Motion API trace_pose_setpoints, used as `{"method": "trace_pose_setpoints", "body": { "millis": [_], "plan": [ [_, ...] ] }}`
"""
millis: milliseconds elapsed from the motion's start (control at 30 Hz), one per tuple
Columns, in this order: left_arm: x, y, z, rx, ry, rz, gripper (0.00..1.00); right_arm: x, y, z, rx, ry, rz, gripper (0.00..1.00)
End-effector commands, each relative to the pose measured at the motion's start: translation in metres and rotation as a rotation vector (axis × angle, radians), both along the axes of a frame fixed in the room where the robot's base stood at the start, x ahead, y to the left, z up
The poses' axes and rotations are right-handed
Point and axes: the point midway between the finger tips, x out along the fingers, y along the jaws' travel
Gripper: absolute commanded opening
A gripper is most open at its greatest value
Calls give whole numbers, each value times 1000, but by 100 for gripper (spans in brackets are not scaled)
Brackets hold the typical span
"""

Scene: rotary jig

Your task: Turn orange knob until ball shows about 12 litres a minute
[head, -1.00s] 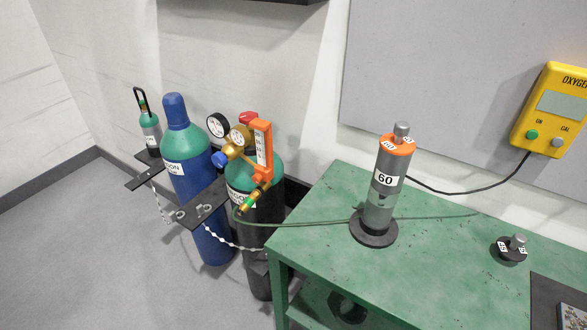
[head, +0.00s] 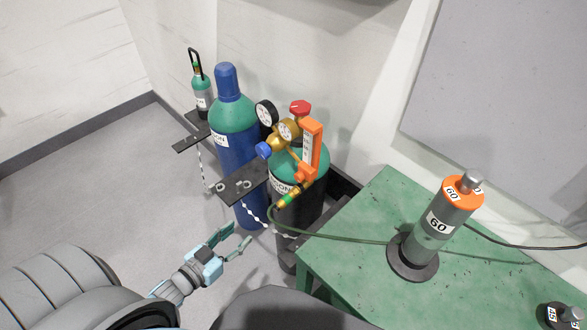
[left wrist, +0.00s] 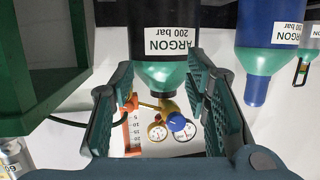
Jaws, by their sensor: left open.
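The orange flowmeter (head: 312,143) stands upright on the brass regulator of the argon cylinder. An orange knob (head: 304,174) shows at its lower end. In the left wrist view, upside down, the flowmeter scale (left wrist: 131,132) shows, with the orange knob (left wrist: 130,103) partly beside the left finger. The ball is too small to make out. My left gripper (head: 241,239) is open and empty, below and left of the regulator, apart from it. Its open fingers (left wrist: 160,78) frame the regulator in the left wrist view. My right gripper is not in view.
A blue cylinder (head: 236,150) and a small cylinder (head: 202,92) stand to the left, with black brackets and chains. A green hose (head: 345,236) runs to the grey post marked 60 (head: 433,232) on the green table (head: 350,275). Two gauges and a blue knob (head: 263,150) sit by the flowmeter.

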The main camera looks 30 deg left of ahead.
Motion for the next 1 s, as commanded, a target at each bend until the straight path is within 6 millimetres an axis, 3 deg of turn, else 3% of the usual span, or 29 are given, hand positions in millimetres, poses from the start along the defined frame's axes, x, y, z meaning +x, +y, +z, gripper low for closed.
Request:
{"method": "trace_pose_setpoints", "body": {
  "millis": [33, 100, 200, 367, 600, 700, 833, 1000],
  "plan": [
    [8, -13, 50, -33, -93, -66, 43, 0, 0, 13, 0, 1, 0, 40],
    [13, -30, 93, -77, -190, -144, 43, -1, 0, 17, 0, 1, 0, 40],
    [18, -42, 117, -108, -248, -192, 43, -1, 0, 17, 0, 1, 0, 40],
    [46, -52, 116, -111, -254, -190, 43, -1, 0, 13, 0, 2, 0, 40],
    [113, -74, 117, -111, -251, -185, 43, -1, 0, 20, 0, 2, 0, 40],
    [133, -81, 115, -111, -248, -186, 43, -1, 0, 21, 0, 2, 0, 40],
    [146, -86, 115, -110, -247, -186, 43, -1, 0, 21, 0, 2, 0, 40],
    [150, -87, 114, -109, -245, -187, 43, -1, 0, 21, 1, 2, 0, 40]
  ]
}}
